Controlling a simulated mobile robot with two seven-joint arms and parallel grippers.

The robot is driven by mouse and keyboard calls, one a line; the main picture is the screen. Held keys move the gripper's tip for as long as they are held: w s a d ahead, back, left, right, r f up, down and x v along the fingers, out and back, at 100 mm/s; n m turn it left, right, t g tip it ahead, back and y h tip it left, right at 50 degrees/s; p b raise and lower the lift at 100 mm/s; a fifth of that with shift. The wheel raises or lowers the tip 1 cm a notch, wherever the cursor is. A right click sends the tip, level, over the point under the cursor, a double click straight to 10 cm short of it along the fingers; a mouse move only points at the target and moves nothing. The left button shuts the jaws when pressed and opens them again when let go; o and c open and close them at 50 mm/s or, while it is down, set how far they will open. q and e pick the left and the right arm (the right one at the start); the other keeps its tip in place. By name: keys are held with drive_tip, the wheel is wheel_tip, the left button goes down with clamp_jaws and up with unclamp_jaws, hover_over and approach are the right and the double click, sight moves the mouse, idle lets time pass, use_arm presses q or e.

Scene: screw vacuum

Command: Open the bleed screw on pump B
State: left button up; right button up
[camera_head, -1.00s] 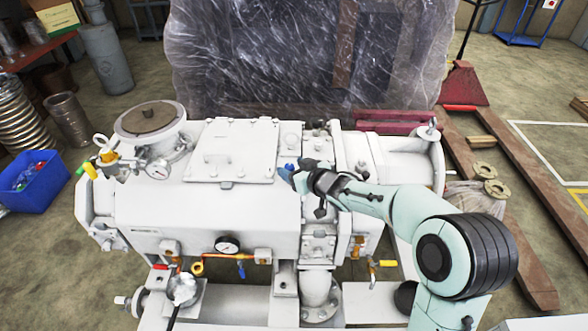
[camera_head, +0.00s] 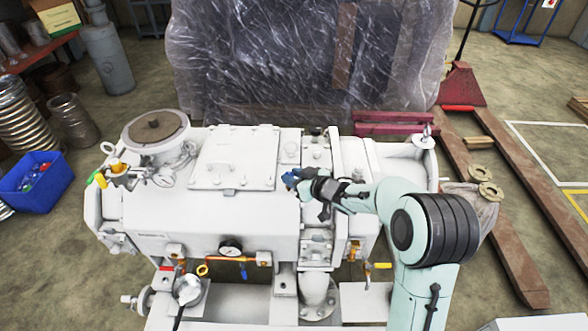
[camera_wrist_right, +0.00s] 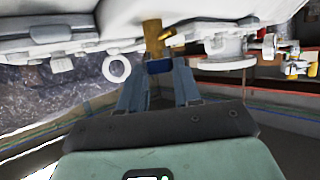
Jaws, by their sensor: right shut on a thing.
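A large white pump (camera_head: 170,215) fills the middle of the head view; I cannot read a label that names it pump B. My right gripper (camera_head: 291,179) is at the pump's upper middle, just right of the flat bolted cover (camera_head: 237,155). It is shut on a small blue part (camera_head: 289,177). In the right wrist view the two fingers of my gripper (camera_wrist_right: 158,80) stand either side of this blue part (camera_wrist_right: 159,67), which sits at the end of a brass fitting (camera_wrist_right: 152,38) on the pump. My left gripper is out of view.
A pressure gauge (camera_head: 230,247) and an orange pipe with a blue lever (camera_head: 242,266) are on the pump's front. A plastic-wrapped load (camera_head: 270,70) stands close behind the pump. A blue bin (camera_head: 35,180) is at left.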

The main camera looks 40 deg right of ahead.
idle(0.3)
drive_tip(key=o, duration=1.1)
drive_tip(key=shift+c, duration=0.2)
drive_tip(key=p+v, duration=0.1)
drive_tip(key=v, duration=1.2)
drive_tip(key=shift+s, duration=0.2)
